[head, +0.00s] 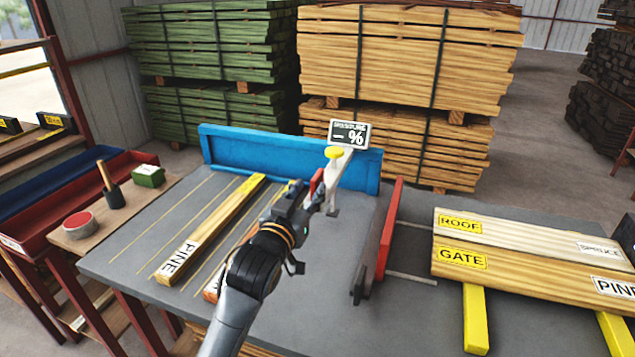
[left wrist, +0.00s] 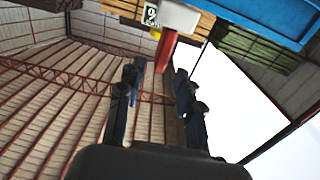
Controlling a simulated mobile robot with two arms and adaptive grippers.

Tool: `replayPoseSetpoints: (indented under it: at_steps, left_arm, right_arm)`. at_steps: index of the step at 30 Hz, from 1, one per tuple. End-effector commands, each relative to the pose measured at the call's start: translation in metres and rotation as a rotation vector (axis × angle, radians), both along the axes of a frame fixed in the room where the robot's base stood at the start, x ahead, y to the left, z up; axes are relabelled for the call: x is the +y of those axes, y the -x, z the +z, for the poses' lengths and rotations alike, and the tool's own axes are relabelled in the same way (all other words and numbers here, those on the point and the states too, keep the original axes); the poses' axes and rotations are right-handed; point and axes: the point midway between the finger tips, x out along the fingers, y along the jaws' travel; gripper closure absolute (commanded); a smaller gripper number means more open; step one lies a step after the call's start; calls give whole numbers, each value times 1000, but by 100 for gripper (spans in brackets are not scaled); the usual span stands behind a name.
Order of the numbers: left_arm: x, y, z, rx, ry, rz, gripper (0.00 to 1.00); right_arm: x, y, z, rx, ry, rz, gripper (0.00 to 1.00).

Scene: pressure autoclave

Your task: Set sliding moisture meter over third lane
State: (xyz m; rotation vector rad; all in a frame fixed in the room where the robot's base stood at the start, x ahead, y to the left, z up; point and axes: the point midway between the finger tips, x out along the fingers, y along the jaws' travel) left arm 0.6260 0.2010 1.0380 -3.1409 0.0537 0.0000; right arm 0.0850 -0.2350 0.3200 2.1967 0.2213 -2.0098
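The moisture meter (head: 340,172) is a white unit with a yellow knob and a "— %" display (head: 349,135), at the right part of the blue rail (head: 270,155). Its red handle (head: 316,184) also shows in the left wrist view (left wrist: 166,50). My left gripper (head: 306,194) is at the handle. In the left wrist view its fingers (left wrist: 159,76) are apart, with the handle's end between the tips and gaps beside it. Thin yellow lines mark lanes on the grey table (head: 125,262). The meter is right of the lanes with planks. My right gripper is not in view.
A PINE plank (head: 215,226) lies in a lane; another plank (head: 210,291) is partly hidden by my left arm. A red fence (head: 390,228) stands to the right. ROOF (head: 490,227) and GATE (head: 510,262) boards lie beyond it. A side bench (head: 120,205) holds small items.

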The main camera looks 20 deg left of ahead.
Motion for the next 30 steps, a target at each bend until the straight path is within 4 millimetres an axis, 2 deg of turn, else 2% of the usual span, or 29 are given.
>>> replayPoseSetpoints:
  at_steps: [3,9,15,23,28,30]
  left_arm:
    - [-1,-24,-3,-2,-1,0,64]
    - [-2,-52,-2,-1,0,0,64]
    - [-2,-64,-1,0,1,0,64]
    - [-2,-65,0,1,0,0,64]
    - [-2,-64,0,1,0,0,97]
    - [-2,-64,0,1,0,0,100]
  right_arm:
    - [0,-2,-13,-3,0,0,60]
    - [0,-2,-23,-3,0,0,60]
    - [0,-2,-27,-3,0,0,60]
    - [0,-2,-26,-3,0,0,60]
    - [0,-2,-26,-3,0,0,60]
    - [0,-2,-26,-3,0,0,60]
